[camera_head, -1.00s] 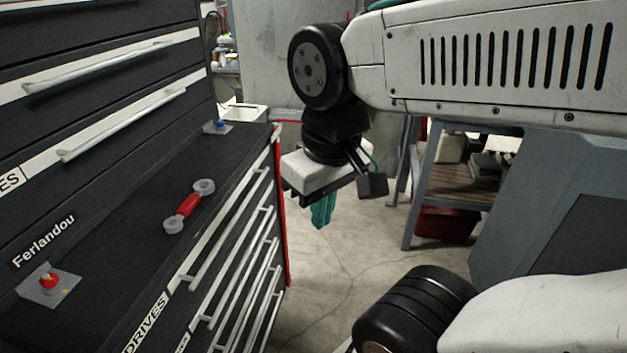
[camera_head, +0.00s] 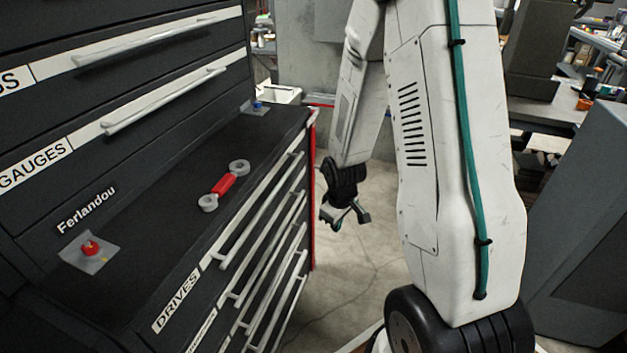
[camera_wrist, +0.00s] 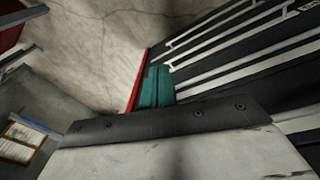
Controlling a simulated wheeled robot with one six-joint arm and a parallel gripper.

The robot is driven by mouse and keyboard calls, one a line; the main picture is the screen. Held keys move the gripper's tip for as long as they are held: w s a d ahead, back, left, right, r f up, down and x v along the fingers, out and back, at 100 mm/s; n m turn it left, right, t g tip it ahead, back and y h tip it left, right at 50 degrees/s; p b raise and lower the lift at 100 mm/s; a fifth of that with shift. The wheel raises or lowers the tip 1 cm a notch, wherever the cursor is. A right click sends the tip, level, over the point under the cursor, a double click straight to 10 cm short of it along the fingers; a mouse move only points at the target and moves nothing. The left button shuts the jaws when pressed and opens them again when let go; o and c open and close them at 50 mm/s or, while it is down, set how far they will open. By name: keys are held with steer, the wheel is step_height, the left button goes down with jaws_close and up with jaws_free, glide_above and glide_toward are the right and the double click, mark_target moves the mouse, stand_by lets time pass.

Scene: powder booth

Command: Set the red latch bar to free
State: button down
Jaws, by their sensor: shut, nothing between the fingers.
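A red bar with grey round ends (camera_head: 223,184) lies on the black top of the tool cabinet in the head view; I cannot tell whether it is the latch bar. A red knob (camera_head: 90,247) stands on a small grey plate (camera_head: 92,262) nearer me, at the left. No "free" mark is legible. My gripper hangs right of the cabinet, clear of both red things. Its teal fingers (camera_wrist: 155,87) are shut and empty in the wrist view, near the cabinet's red edge in the picture.
The black drawer cabinet (camera_head: 150,275) has long pale handles that stick out. An upper drawer bank (camera_head: 60,100) rises behind its top. A blue knob (camera_head: 257,105) stands on a plate at the far end. Bare floor (camera_head: 345,285) lies right of the cabinet.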

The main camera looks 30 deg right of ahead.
steer(key=w+d+f+n+t, duration=0.1)
steer(key=w+f+n+t, duration=0.1)
steer(key=f, duration=0.4)
steer(key=w+d+f+n+t, duration=0.2)
steer(key=w+f, duration=0.1)
steer(key=f, duration=0.3)
steer(key=n+t+h, duration=0.1)
steer(key=n+t, duration=0.8)
steer(key=t, duration=0.3)
glide_toward(305, 179)
steer(key=w, duration=0.6)
steer(key=shift+d+f, duration=0.1)
steer(key=shift+d, duration=0.15)
steer(key=shift+w+d, duration=0.35)
steer(key=shift+d, duration=0.2)
steer(key=shift+w+d, duration=0.3)
steer(key=shift+d, duration=0.25)
steer(key=shift+w+d, duration=0.4)
steer(key=shift+d, duration=0.05)
